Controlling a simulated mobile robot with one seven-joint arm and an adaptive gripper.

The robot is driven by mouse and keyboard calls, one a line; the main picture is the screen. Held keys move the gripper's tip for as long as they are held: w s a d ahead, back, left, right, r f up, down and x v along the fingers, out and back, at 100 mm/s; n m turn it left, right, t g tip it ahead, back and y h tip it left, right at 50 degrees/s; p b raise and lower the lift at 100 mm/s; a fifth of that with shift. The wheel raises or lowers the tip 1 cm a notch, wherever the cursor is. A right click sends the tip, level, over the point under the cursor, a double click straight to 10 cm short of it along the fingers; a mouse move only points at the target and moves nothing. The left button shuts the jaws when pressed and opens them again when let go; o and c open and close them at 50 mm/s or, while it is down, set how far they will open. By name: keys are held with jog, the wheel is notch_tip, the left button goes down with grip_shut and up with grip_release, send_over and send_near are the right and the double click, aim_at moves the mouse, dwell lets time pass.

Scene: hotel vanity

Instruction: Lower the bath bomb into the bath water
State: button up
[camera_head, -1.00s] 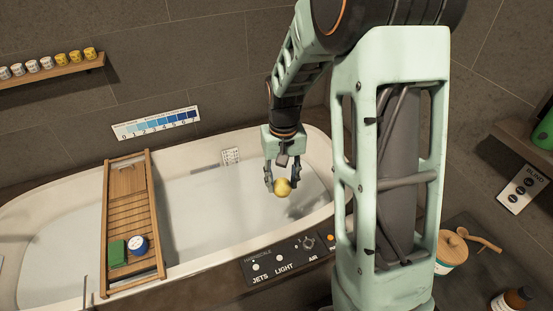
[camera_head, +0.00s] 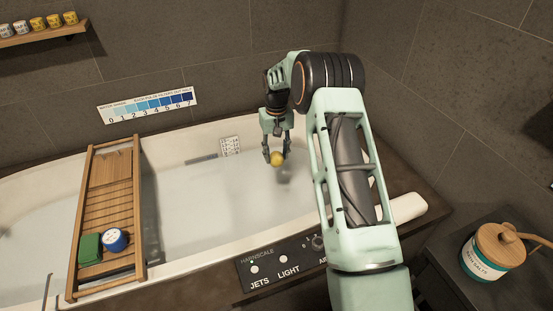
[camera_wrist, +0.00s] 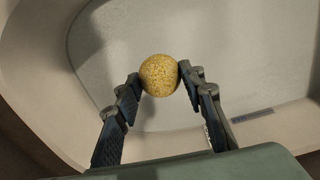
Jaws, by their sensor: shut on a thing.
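The bath bomb (camera_head: 277,159) is a yellow speckled ball. It also shows in the wrist view (camera_wrist: 159,75), between the two fingertips. My gripper (camera_head: 276,157) is shut on it, with a finger touching each side; the fingers also show in the wrist view (camera_wrist: 160,82). The ball is over the bath water (camera_head: 215,200), toward the far right part of the tub. A dark blurred patch shows on the water just below the ball. The ball appears to be above the surface, but the exact gap is hard to tell.
A wooden bath tray (camera_head: 107,205) spans the tub at left, holding a green block (camera_head: 90,248) and a blue-and-white tin (camera_head: 114,239). A control panel (camera_head: 280,262) sits on the front edge. A bath salts jar (camera_head: 485,258) stands right. Open water surrounds the ball.

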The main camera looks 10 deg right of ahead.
notch_tip(320, 180, down, 20)
jog(key=b, duration=1.1)
jog(key=shift+f+b, duration=0.15)
jog(key=shift+b, duration=0.2)
jog(key=o, duration=1.2)
jog(key=shift+o, duration=0.2)
notch_tip(320, 180, up, 12)
jog(key=shift+s, duration=0.1)
